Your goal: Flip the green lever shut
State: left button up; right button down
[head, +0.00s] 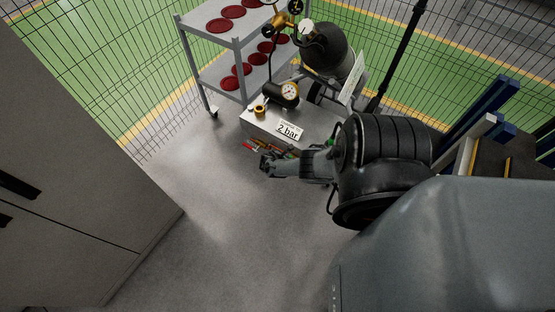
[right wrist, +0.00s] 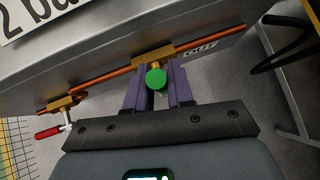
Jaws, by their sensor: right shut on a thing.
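The green lever (right wrist: 156,78) shows end-on as a round green end just below a brass valve (right wrist: 153,56) on a copper pipe. My right gripper (right wrist: 157,92) has its two purple fingers on either side of the lever and is shut on it. In the head view, my right gripper (head: 268,164) is at the front of the grey bench; its fingers hide the lever there. Which way the lever's handle points cannot be told. My left gripper is not in view.
A red lever (right wrist: 48,133) sits on another brass valve at the pipe's left end. An "OUT" label (right wrist: 200,48) is right of the green lever. The bench (head: 262,122) carries a "2 bar" sign (head: 289,131) and a gauge (head: 289,91). Floor left of the gripper is clear.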

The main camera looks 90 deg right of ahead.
jog(key=c, duration=1.1)
grip_release()
jog(key=shift+f, duration=0.1)
jog(key=shift+w+a+r+p, duration=0.2)
jog(key=shift+w+r+p, duration=0.05)
jog(key=shift+r+p, duration=0.25)
jog(key=p+v, duration=0.4)
jog(key=v, duration=0.5)
jog(key=shift+w+a, duration=0.15)
jog(key=shift+a, duration=0.15)
jog(key=shift+r, duration=0.15)
